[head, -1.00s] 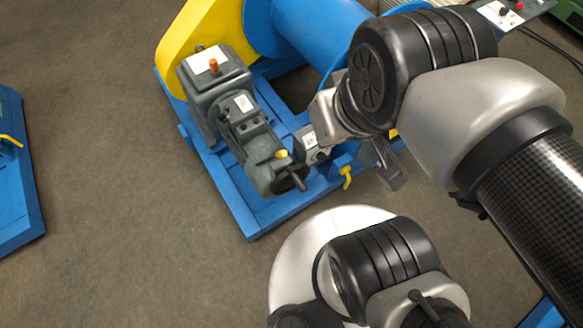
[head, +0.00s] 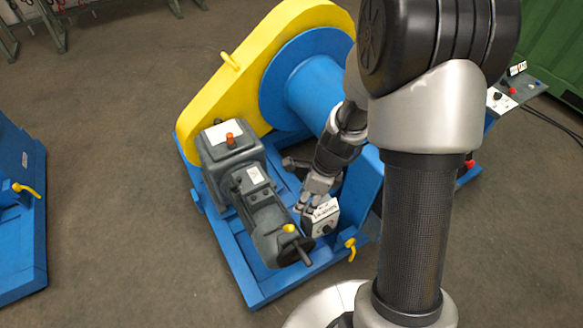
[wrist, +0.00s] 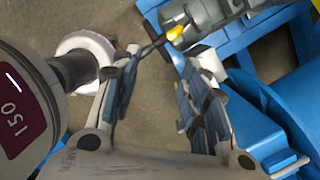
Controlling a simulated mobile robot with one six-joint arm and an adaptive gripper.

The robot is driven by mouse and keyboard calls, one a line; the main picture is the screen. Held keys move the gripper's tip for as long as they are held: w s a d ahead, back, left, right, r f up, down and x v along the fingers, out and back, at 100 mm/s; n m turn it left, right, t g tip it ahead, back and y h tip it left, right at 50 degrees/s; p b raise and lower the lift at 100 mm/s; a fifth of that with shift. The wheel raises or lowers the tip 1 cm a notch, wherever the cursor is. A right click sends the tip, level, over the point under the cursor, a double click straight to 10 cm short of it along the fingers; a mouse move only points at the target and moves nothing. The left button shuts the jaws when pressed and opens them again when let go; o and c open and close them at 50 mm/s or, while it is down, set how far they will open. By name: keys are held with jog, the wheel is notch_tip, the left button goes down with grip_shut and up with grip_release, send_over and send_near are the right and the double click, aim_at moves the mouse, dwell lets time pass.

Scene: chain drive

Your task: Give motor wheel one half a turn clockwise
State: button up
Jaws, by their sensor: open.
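The motor wheel (head: 295,251) is a dark disc with a crank handle on the near end of the grey motor (head: 262,212). The motor (wrist: 207,14) is beyond the fingertips at the top. Whether the gripper touches the box is unclear.
The motor sits on a blue frame (head: 235,272) with a yellow guard (head: 255,68) and a blue drum (head: 305,85). A yellow lever (head: 350,245) stands near the frame's front corner. A control panel (head: 515,92) is at right.

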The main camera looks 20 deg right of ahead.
jog(key=s+d+f+m+g+p, duration=0.1)
jog(key=s+d+f+m, duration=0.1)
jog(key=f+m, duration=0.3)
jog(key=s+d+f+m+g+p, duration=0.15)
jog(key=f+m, duration=0.25)
jog(key=f, duration=0.4)
jog(key=b, duration=1.4)
send_near(306, 256)
jog(key=shift+t, duration=0.45)
jog(key=x, duration=0.9)
jog(key=shift+s, duration=0.35)
jog(key=shift+c, duration=0.5)
grip_shut()
